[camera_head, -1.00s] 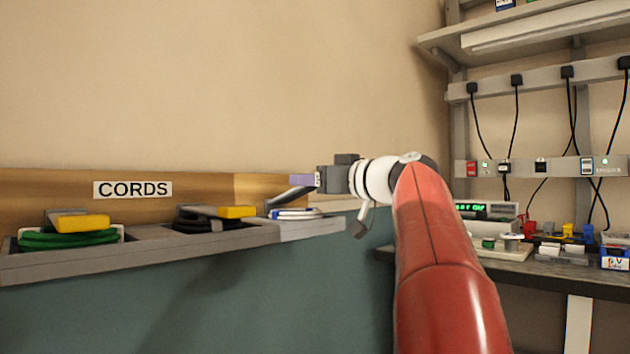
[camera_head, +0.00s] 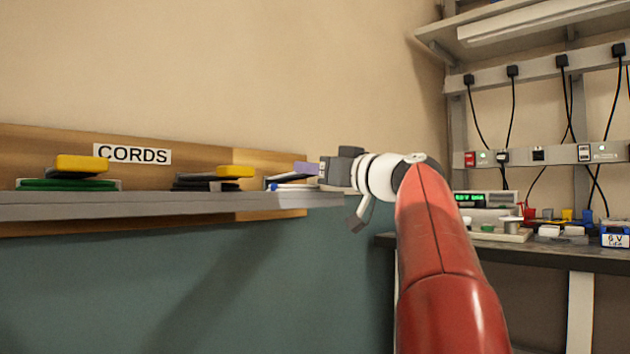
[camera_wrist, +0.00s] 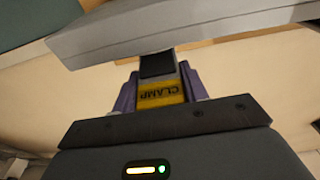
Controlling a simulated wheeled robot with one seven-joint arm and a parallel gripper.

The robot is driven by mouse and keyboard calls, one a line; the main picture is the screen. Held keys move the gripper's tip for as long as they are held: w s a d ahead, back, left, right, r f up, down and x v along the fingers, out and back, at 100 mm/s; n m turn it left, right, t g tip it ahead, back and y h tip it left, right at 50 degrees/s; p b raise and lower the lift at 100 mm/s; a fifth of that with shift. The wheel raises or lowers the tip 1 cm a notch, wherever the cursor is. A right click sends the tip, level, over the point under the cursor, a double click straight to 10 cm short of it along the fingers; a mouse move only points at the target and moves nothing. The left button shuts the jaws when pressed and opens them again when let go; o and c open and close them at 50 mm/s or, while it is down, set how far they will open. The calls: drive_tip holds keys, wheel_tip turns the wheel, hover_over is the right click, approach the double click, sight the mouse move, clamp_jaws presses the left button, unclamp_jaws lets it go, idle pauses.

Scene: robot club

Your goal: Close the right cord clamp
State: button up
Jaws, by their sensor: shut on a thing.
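The right cord clamp (camera_head: 286,179) has a dark lever at the right end of the grey shelf, over a white and blue cord bundle. The lever slopes up slightly to the right, towards my gripper (camera_head: 306,168). In the wrist view, the purple fingers of my gripper (camera_wrist: 160,90) are shut on the clamp's yellow end (camera_wrist: 162,97), which reads "CLAMP". The dark lever (camera_wrist: 157,64) runs from it towards the shelf. The fingers hide the yellow end in the head view. I cannot tell whether the lever touches the cords.
The grey shelf (camera_head: 150,205) also carries a left clamp (camera_head: 82,163) over green cord and a middle clamp (camera_head: 235,171) over black cord. A "CORDS" label (camera_head: 133,154) is behind. At right, a workbench (camera_head: 500,253) holds electronics, with power strips above. Space below the shelf is clear.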

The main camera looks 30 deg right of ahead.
drive_tip(key=shift+f+b, duration=0.35)
drive_tip(key=shift+f, duration=0.6)
drive_tip(key=o, duration=1.4)
drive_tip(key=shift+r, duration=0.1)
drive_tip(key=b+v, duration=0.1)
drive_tip(key=v, duration=0.7)
drive_tip(key=shift+r, duration=0.1)
